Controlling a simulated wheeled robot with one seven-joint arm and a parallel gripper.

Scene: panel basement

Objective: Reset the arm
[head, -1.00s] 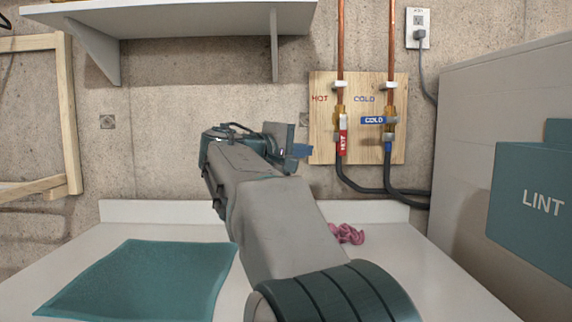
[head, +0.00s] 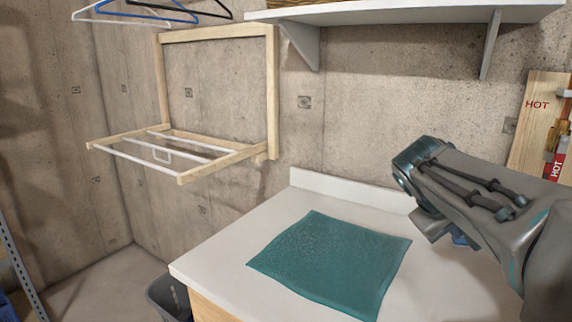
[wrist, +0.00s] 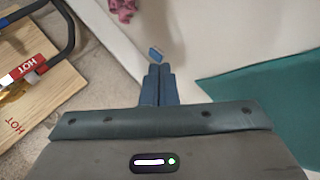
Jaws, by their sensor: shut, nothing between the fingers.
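My arm reaches in from the right edge of the head view, over the right part of the white counter (head: 225,262). My gripper (wrist: 159,68) shows in the wrist view with its two blue fingers together and nothing between them. In the head view the gripper is mostly hidden behind the wrist, with only a bit of blue showing below it. A small blue piece (wrist: 155,53) shows just past the fingertips; I cannot tell what it is.
A teal cloth (head: 335,262) lies flat on the counter, left of my arm. A wooden drying rack (head: 271,95) and a white shelf (head: 420,12) are on the wall. The red HOT valve handle (wrist: 25,69) and a pink cloth (wrist: 122,8) show in the wrist view.

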